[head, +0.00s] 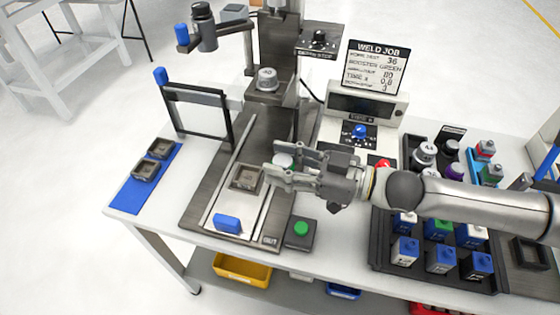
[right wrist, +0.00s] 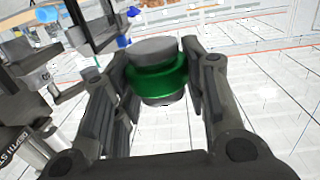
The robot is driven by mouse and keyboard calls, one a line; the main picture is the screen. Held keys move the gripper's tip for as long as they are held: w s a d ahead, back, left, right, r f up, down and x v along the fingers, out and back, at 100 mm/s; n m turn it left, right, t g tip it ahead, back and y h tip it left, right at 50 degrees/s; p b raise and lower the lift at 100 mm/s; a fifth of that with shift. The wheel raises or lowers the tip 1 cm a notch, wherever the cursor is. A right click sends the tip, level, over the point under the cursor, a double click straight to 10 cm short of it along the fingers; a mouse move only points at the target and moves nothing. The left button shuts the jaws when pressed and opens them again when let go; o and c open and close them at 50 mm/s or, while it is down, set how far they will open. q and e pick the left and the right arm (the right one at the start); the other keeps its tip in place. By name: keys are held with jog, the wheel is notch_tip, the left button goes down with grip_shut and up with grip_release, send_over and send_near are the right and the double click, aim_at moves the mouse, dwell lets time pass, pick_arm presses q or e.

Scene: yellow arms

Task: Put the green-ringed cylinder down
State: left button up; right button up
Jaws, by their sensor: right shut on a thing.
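The green-ringed cylinder (right wrist: 158,82) has a grey top and bottom and a wide green band around its middle. It is held between the fingers of my right gripper (head: 277,161), which is shut on it. In the head view the cylinder (head: 284,160) shows partly between the fingers, above the press bed and just right of a square grey fixture (head: 246,178). The head view does not clearly show its height above the bed. My left gripper is in neither view.
The press column (head: 278,110) rises behind the gripper, with a head (head: 267,80) over the bed. A blue block (head: 228,223) and a green button (head: 301,228) are in front. A blue mat (head: 126,195) with square fixtures lies left. Dark trays (head: 376,240) fill the right side.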

jog(key=shift+s+d+n+g+y, duration=0.1)
jog(key=shift+d+n+g+y, duration=0.1)
jog(key=shift+d+n+g, duration=0.5)
jog(key=shift+s+d+n+g+y, duration=0.15)
jog(key=shift+n+g, duration=0.35)
jog(key=shift+g, duration=0.6)
jog(key=shift+s+d+n+g+y, duration=0.1)
jog(key=shift+d+n+g+y, duration=0.2)
jog(key=shift+n+g, duration=0.45)
jog(key=s+a+r+g, duration=0.2)
jog(key=s+a, duration=1)
jog(key=a, duration=0.3)
notch_tip(320, 180, up, 4)
jog(key=m+t, duration=0.2)
jog(key=t, duration=0.3)
jog(key=w+d+f+m+t+h, duration=0.1)
jog(key=w+d+m+t+h, duration=0.55)
jog(key=d+m+t, duration=0.2)
jog(key=d+f+m+t+h, duration=0.2)
jog(key=d+f+h, duration=0.3)
jog(key=d, duration=0.5)
jog(key=s+d+f+m+t+h, duration=0.1)
jog(key=d+f+m+h, duration=0.4)
jog(key=d, duration=0.5)
jog(key=shift+s+d+t+h, duration=0.3)
jog(key=shift+t+h, duration=0.2)
jog(key=shift+t, duration=0.2)
